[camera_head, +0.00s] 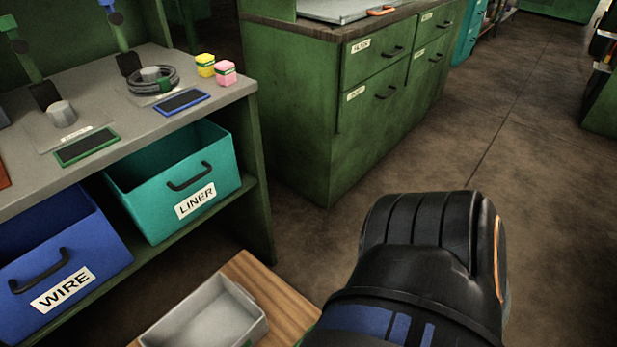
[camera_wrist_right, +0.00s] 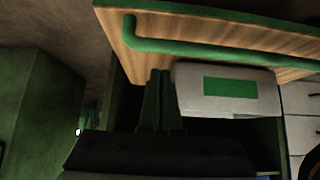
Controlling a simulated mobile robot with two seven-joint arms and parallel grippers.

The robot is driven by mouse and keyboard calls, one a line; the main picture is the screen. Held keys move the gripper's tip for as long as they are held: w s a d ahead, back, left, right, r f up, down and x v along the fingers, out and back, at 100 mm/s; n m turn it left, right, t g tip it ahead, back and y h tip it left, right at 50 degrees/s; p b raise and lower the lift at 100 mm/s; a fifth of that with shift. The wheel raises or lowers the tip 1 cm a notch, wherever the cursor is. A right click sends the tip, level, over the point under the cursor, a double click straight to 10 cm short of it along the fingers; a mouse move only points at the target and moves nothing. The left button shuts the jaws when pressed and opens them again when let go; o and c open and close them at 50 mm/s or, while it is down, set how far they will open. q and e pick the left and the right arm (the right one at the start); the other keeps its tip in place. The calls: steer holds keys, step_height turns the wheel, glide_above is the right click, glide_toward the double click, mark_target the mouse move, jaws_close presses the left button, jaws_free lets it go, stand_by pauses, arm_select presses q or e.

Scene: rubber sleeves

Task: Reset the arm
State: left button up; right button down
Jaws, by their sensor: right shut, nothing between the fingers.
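My right gripper (camera_wrist_right: 159,76) shows in the right wrist view with its two dark fingers together and nothing between them. Its fingertips appear close to the edge of a wooden top (camera_wrist_right: 200,35) with a green rail (camera_wrist_right: 220,47), and just left of a grey tray (camera_wrist_right: 225,92) with a green label. I cannot tell whether they touch. In the head view a large black part of my arm fills the lower right, and the right gripper is not visible there. My left gripper is in neither view.
In the head view a grey bench (camera_head: 225,90) holds small parts, with a teal LINER bin (camera_head: 150,205) and blue WIRE bin (camera_head: 105,262) below. A grey tray (camera_head: 215,322) sits on a wooden top (camera_head: 270,287). A green cabinet (camera_head: 300,130) stands behind; floor (camera_head: 530,160) at right is clear.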

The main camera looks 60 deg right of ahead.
steer(key=p+v, duration=0.1)
steer(key=v, duration=0.3)
steer(key=shift+s+a+r+p, duration=0.1)
steer(key=shift+s+r+p, duration=0.15)
steer(key=shift+r+p, duration=0.1)
